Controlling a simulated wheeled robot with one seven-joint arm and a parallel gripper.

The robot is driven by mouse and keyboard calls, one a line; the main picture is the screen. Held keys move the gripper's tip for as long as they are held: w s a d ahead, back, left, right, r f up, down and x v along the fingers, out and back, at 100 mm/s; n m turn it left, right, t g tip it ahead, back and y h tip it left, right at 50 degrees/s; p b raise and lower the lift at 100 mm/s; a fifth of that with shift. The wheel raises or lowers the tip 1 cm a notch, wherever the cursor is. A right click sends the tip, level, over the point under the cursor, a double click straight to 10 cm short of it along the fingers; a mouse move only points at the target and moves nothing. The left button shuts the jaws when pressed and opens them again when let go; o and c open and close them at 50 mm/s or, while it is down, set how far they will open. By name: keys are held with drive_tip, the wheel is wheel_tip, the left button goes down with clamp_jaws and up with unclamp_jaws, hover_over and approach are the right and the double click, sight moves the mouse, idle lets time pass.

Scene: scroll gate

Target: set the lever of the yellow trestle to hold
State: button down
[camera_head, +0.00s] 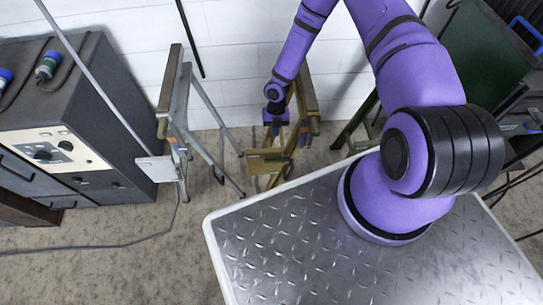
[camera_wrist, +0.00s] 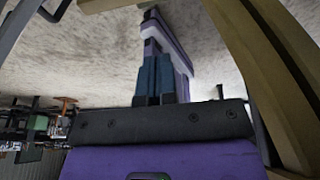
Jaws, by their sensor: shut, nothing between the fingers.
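The yellow trestle (camera_head: 308,100) stands against the white wall in the head view, with a yellow plate (camera_head: 266,161) low on its front. My gripper (camera_head: 276,128) is at the trestle, beside its upper beam and above the plate. In the wrist view my gripper (camera_wrist: 160,92) is shut with nothing held. Yellow beams of the trestle show close by along the right side (camera_wrist: 268,75) of the wrist view. I cannot make out the lever or its setting in either view. Contact between the fingers and the trestle cannot be told.
A grey trestle (camera_head: 187,105) with a pale plate stands to the left. A dark cabinet (camera_head: 95,110) with a control panel is further left. A green trestle (camera_head: 362,118) stands to the right, partly behind my arm. A cable (camera_head: 100,248) lies on the floor.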

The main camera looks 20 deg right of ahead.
drive_tip(key=shift+s+a+f, duration=0.1)
drive_tip(key=shift+f, duration=0.1)
approach(272, 161)
drive_tip(key=x, duration=0.5)
drive_tip(key=shift+s+f, duration=0.2)
drive_tip(key=shift+s, duration=0.1)
drive_tip(key=shift+w+f, duration=0.1)
drive_tip(key=shift+f, duration=0.75)
drive_tip(key=shift+a, duration=0.2)
